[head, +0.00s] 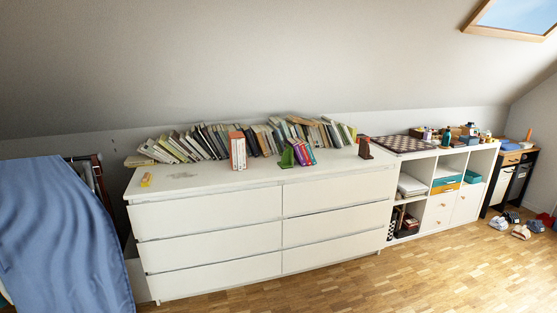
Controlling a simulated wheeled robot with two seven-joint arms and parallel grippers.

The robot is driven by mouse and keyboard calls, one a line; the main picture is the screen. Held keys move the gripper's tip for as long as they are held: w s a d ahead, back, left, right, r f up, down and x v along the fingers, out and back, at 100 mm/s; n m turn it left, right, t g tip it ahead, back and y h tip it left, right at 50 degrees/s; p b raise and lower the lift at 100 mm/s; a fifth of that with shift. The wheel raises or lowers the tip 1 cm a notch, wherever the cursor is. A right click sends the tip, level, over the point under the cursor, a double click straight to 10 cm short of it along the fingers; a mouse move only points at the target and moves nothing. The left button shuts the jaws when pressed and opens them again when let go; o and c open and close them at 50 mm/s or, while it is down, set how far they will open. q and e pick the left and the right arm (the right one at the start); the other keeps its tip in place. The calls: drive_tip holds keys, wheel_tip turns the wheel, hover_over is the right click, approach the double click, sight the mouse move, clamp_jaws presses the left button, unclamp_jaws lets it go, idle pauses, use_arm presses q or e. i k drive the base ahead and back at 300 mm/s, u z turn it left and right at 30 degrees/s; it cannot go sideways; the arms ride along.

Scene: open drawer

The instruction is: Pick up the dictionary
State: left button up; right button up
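Many books stand in a leaning row (205,142) along the back of the white dresser top. A thick book with an orange-red top and pale spine (238,152) stands upright in front of the row. To its right, a few purple and red books (302,153) lean beside a green bookend (287,158). I cannot read any title, so I cannot tell which book is the dictionary. Neither of my grippers is in view.
The white dresser (210,216) has shut drawers, and its front top edge is mostly clear. A small yellow object (146,180) lies at its left end. A cube shelf (440,208) stands right, a blue cloth (60,230) left. Wooden floor (390,280) is open in front.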

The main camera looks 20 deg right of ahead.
sight(353, 131)
drive_tip(key=z, duration=0.95)
drive_tip(key=i, duration=1)
drive_tip(key=z, duration=1.25)
drive_tip(key=i, duration=2)
drive_tip(key=u, duration=0.9)
drive_tip(key=i, duration=1.1)
drive_tip(key=u, duration=1.2)
